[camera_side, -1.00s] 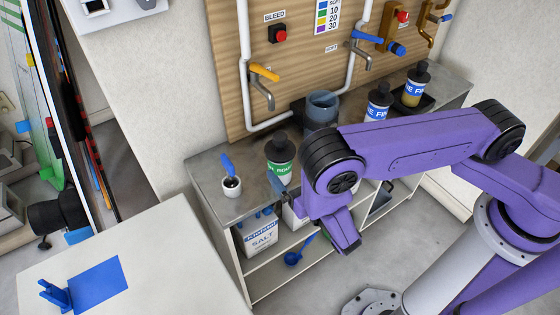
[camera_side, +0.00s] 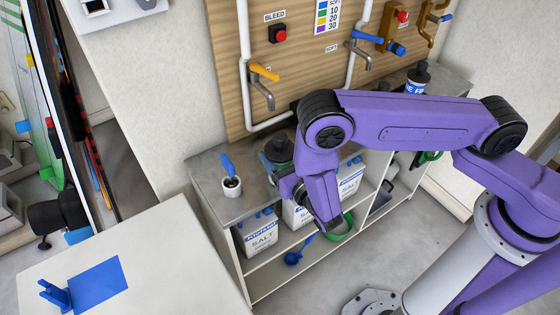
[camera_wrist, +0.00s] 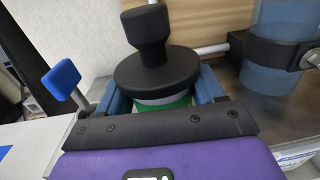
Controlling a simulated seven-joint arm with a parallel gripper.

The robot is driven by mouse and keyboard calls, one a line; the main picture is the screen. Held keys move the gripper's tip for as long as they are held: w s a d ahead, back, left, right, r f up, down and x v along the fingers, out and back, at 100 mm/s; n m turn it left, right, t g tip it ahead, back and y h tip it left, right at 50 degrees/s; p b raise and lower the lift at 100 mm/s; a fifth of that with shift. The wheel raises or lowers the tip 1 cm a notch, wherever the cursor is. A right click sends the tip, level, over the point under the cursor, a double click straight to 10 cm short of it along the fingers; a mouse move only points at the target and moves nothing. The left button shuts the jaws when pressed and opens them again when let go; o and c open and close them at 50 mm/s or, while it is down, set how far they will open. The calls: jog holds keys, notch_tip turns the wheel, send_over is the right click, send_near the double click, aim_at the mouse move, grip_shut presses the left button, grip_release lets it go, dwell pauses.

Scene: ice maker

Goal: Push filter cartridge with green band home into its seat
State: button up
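The filter cartridge with the green band (camera_wrist: 165,104) stands on the grey bench under a black knobbed cap. In the side view the cartridge (camera_side: 278,150) is partly hidden by my arm. My gripper (camera_wrist: 163,98) is at the cartridge, with one blue finger on each side of its body below the cap. Whether the fingers press on it cannot be told.
A white pot with a blue-handled tool (camera_side: 231,182) stands left of the cartridge. A yellow-handled tap (camera_side: 264,85) is on the wooden panel behind. Salt packs (camera_side: 259,235) and a green bowl (camera_side: 341,228) are on the shelf below.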

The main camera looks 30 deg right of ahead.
jog(key=shift+c, duration=0.5)
jog(key=shift+r, duration=0.15)
jog(key=shift+r, duration=0.55)
jog(key=s+d+r, duration=0.6)
jog(key=s+r, duration=0.5)
jog(key=s, duration=0.1)
jog(key=shift+s+d+r, duration=0.2)
jog(key=shift+r, duration=0.1)
